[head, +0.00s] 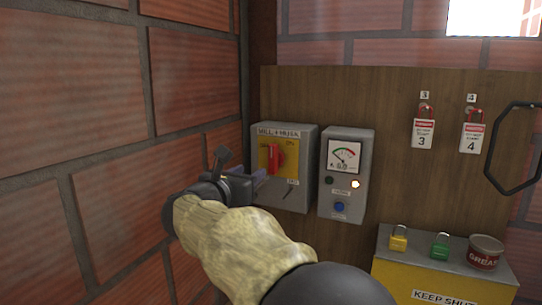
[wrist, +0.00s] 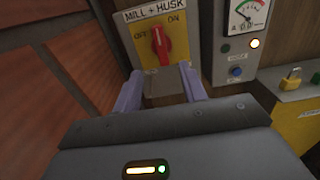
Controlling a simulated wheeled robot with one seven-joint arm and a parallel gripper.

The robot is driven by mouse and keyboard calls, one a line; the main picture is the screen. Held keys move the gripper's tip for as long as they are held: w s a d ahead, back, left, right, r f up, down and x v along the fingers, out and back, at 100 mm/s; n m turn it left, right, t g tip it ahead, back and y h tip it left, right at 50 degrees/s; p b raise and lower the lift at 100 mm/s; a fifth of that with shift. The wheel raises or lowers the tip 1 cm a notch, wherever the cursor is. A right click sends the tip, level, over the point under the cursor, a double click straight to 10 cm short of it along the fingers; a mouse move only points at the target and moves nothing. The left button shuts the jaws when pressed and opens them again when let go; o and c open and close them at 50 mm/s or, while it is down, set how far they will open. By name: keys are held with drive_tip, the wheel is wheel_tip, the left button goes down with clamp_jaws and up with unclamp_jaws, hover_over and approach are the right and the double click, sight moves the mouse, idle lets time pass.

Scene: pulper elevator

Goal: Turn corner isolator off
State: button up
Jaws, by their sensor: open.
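The corner isolator is a grey box (head: 303,145) on the wooden board beside the brick corner, labelled MILL + HUSK. Its red rotary handle (head: 276,157) sits on a yellow plate and looks roughly upright. In the wrist view the red handle (wrist: 160,46) stands between the OFF mark on the left and the ON mark on the right; which mark it points to is unclear. My gripper (wrist: 161,75) is open and empty, its two pale fingers apart below the handle and not visibly touching it. In the head view my gripper (head: 262,181) is in front of the box's lower left.
A grey meter box (head: 345,190) with a dial, a lit lamp and a blue button stands close right. Brick wall (head: 95,155) is close left. Red lockout padlocks with tags (head: 424,133) hang at right, above a yellow box (head: 400,280) with padlocks and a grease tin (head: 485,252).

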sight(271, 158)
drive_tip(key=p+x, duration=0.4)
drive_tip(key=x, duration=0.7)
drive_tip(key=shift+w+d, duration=0.1)
drive_tip(key=shift+w, duration=0.25)
drive_tip(key=shift+w+d+f, duration=0.1)
drive_tip(key=shift+w+d, duration=0.05)
drive_tip(key=shift+w, duration=0.4)
clamp_jaws()
